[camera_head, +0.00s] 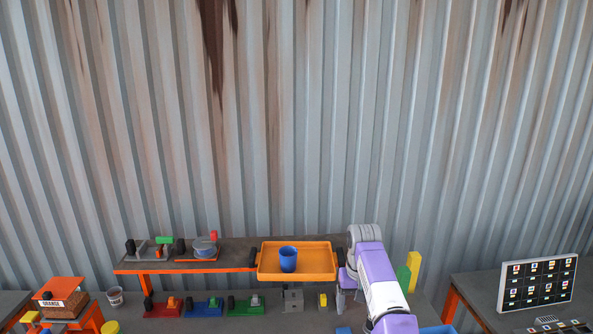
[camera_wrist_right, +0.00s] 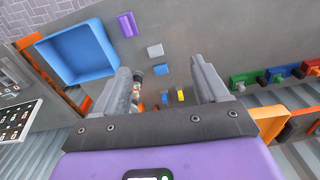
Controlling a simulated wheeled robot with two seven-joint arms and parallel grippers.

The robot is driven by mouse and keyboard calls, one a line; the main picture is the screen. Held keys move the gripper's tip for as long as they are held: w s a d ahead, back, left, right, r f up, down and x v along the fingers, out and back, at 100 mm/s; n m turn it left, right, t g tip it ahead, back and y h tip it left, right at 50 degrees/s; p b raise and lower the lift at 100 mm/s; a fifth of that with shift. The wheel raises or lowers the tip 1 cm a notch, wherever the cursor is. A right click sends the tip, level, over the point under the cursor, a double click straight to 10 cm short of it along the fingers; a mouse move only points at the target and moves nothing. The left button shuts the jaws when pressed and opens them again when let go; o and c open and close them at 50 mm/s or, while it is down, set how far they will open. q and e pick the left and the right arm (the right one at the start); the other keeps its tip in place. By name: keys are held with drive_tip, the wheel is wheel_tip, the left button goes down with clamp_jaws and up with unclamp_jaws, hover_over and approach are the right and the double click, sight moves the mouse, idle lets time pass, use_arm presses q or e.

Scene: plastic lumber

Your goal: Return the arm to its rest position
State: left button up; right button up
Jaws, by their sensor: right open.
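My right arm (camera_head: 378,282), purple and white, rises from the bottom right of the head view and bends over near the right end of the orange tray (camera_head: 262,272). In the head view its gripper (camera_head: 341,300) hangs partly hidden beside the arm, above the workbench. In the right wrist view the right gripper (camera_wrist_right: 165,85) has its two grey fingers wide apart with nothing held between them. The bench and small parts show beyond the fingers. My left gripper is not in view.
A blue cup (camera_head: 288,260) stands in the tray on the raised shelf (camera_head: 222,264). Red (camera_head: 163,307), blue (camera_head: 203,307) and green (camera_head: 246,305) fixtures sit below. A blue bin (camera_wrist_right: 75,53) shows in the wrist view. A panel (camera_head: 540,282) stands at right.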

drive_tip(key=s+a+f+y, duration=0.1)
drive_tip(key=s+f, duration=0.2)
drive_tip(key=f, duration=1.1)
drive_tip(key=s+a+f+y, duration=0.1)
drive_tip(key=s+f, duration=0.2)
drive_tip(key=f, duration=1.1)
drive_tip(key=s+a+f+m+y, duration=0.1)
drive_tip(key=s+f, duration=0.3)
drive_tip(key=s, duration=0.2)
drive_tip(key=s+a+f, duration=0.1)
drive_tip(key=s+f, duration=0.3)
drive_tip(key=s, duration=0.3)
drive_tip(key=s+a+m+y, duration=0.1)
drive_tip(key=s+a+m, duration=0.1)
drive_tip(key=s, duration=1.3)
use_arm(q)
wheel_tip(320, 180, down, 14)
drive_tip(key=b, duration=1.4)
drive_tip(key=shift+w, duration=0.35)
use_arm(e)
wheel_tip(320, 180, down, 14)
drive_tip(key=s, duration=0.1)
drive_tip(key=shift+d, duration=0.15)
drive_tip(key=shift+f, duration=0.1)
